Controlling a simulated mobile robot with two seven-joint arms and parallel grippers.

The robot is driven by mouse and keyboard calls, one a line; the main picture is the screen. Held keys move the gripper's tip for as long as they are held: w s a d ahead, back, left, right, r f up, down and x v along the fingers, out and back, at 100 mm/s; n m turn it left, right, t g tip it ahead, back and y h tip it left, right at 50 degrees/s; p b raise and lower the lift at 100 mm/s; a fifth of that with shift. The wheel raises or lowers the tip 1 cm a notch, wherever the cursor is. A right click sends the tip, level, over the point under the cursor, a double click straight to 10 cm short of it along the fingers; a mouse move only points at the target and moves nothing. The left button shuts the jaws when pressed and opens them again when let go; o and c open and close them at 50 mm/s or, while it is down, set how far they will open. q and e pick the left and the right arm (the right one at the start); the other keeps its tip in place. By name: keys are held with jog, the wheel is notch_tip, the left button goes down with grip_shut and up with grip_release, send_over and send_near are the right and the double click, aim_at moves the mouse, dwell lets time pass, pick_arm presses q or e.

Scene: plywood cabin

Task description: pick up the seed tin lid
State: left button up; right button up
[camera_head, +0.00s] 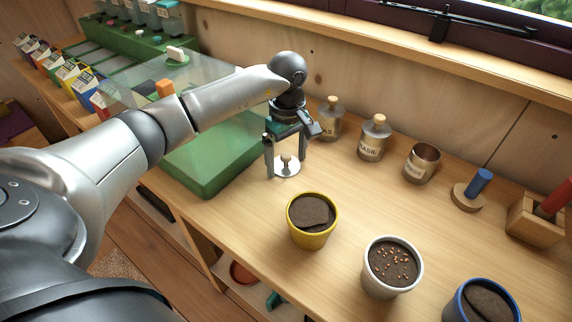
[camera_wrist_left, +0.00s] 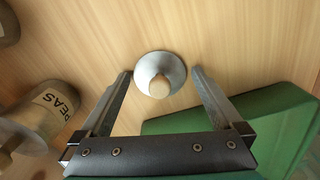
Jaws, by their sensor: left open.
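The seed tin lid (camera_head: 287,167) is a small round metal disc with a pale wooden knob. It lies flat on the wooden bench, and it also shows in the left wrist view (camera_wrist_left: 171,66). My left gripper (camera_head: 287,171) is above the lid with its fingers pointing down. In the left wrist view the fingers (camera_wrist_left: 161,74) are apart, one on each side of the lid, with a gap to its rim. The open metal seed tin (camera_head: 421,163) stands farther right on the bench. My right gripper is not in view.
Corked jars stand behind the gripper, one labelled basil (camera_head: 374,139); a peas jar (camera_wrist_left: 42,112) shows in the wrist view. A green tray (camera_head: 207,180) with a clear cover is close left. A yellow pot (camera_head: 313,232), a white pot (camera_head: 389,279) and a blue pot stand in front.

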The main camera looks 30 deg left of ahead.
pick_arm(q)
jog(key=c, duration=1.1)
